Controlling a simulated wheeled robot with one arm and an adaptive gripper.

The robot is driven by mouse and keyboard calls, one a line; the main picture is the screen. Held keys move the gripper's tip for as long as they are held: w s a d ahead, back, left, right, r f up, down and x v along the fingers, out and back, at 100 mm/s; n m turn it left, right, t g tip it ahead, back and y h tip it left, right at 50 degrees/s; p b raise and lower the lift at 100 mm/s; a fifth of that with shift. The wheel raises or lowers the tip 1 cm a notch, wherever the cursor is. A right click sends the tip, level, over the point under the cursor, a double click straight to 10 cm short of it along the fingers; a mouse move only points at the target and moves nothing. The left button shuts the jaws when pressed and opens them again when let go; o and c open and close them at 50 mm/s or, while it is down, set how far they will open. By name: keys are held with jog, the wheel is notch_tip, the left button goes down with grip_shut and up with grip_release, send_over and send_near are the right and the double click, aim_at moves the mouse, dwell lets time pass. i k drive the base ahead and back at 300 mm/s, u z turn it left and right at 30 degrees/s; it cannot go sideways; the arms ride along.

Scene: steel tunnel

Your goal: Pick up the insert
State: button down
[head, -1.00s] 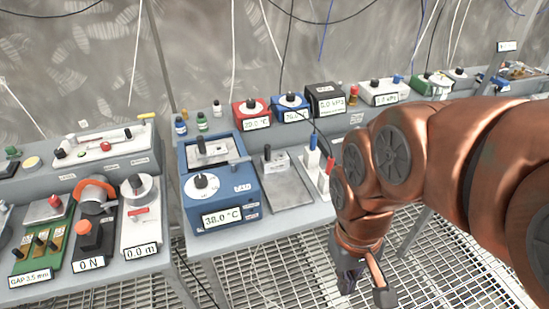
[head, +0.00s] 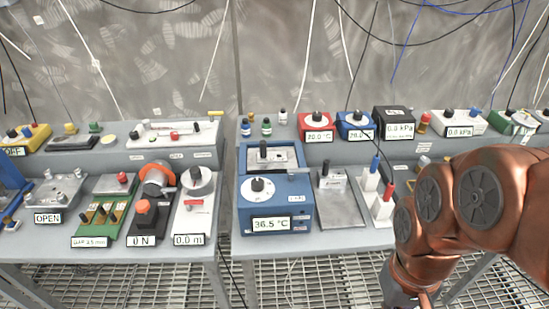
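A blue box (head: 275,205) with a dial and a 36.5 °C display stands on the right bench. In its open top recess is a light metal block (head: 276,156) with a black knob. A second small metal piece with a black knob (head: 332,177) sits on a grey plate (head: 341,208) just right of the box. I cannot tell for sure which of these is the insert. My gripper (head: 422,301) is at the bottom edge, right of and in front of the bench, apart from both pieces. Its fingers are cut off.
White blocks with blue and red plugs (head: 370,177) stand right of the plate, nearest my arm. Dial boxes (head: 317,124) line the raised back shelf. The left bench (head: 110,252) is crowded with devices. A gap separates the benches; the floor is open grating.

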aim_at(263, 156)
jog(key=u, duration=0.35)
jog(key=k, duration=0.35)
jog(key=u, duration=1.1)
jog(key=i, duration=1)
